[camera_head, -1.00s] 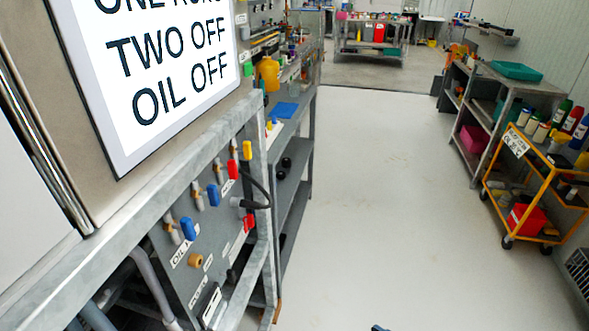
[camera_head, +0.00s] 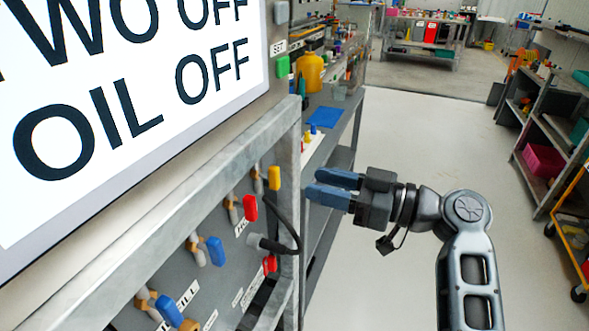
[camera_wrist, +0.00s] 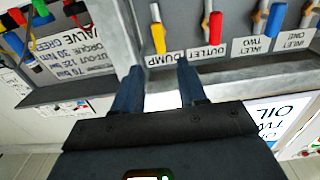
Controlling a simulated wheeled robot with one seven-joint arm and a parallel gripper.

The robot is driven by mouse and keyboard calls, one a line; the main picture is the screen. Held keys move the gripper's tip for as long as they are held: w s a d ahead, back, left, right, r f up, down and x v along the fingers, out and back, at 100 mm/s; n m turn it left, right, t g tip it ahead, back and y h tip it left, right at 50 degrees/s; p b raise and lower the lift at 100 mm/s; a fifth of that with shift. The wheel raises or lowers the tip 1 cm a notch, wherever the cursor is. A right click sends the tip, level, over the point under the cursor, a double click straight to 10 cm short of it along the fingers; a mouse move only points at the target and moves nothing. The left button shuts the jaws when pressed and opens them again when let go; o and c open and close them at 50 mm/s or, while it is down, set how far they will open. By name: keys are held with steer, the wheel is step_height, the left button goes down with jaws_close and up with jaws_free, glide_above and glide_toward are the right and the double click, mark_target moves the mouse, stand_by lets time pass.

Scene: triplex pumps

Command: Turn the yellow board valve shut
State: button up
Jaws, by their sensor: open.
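The yellow board valve (camera_head: 274,178) is a small yellow lever at the far upper end of the grey valve board. In the head view it points upward. My gripper (camera_head: 314,187) is to the right of it, outside the frame post, with its blue fingers apart and pointing left toward the board. In the wrist view the yellow lever (camera_wrist: 159,38) lies ahead of the gap between my open fingers (camera_wrist: 160,72), above a label reading DUMP. The fingers appear empty and apart from the lever.
A red lever (camera_head: 250,207) and blue levers (camera_head: 216,251) sit along the same board. A black hose (camera_head: 290,225) loops below the yellow lever. A grey metal post (camera_head: 290,170) stands between board and gripper. Open floor (camera_head: 400,150) lies to the right.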

mark_target(278, 174)
steer(key=x, duration=0.7)
steer(key=shift+a+p, duration=0.15)
steer(key=shift+p, duration=0.2)
steer(key=shift+c, duration=0.2)
steer(key=shift+f, duration=0.1)
jaws_close()
